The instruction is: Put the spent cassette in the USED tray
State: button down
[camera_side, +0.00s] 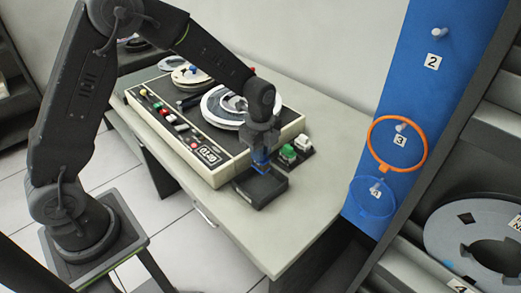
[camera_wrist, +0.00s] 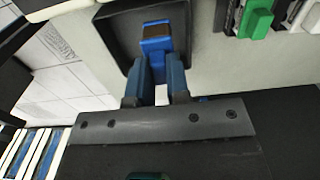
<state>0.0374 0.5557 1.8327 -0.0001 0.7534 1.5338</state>
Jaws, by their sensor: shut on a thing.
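My gripper (camera_side: 261,163) points down over a small black open tray (camera_side: 268,188) at the front of the desk. In the wrist view my gripper's blue-padded fingers (camera_wrist: 158,72) are shut on a small blue cassette (camera_wrist: 157,46) with a dark top part. The cassette is over or inside the black tray (camera_wrist: 106,32); I cannot tell whether it touches the floor. No label on the tray is readable. The fingers hide part of the cassette.
A blue pegboard (camera_side: 415,110) holds an orange ring (camera_side: 372,145) and a blue ring (camera_side: 352,205). The desk's right front is clear.

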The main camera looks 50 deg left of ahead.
aim_at(261, 164)
jog(key=shift+f, duration=2.55)
dwell(0.5)
jog(key=c, duration=1)
grip_release()
jog(key=shift+c, duration=1)
jog(key=shift+r, duration=4)
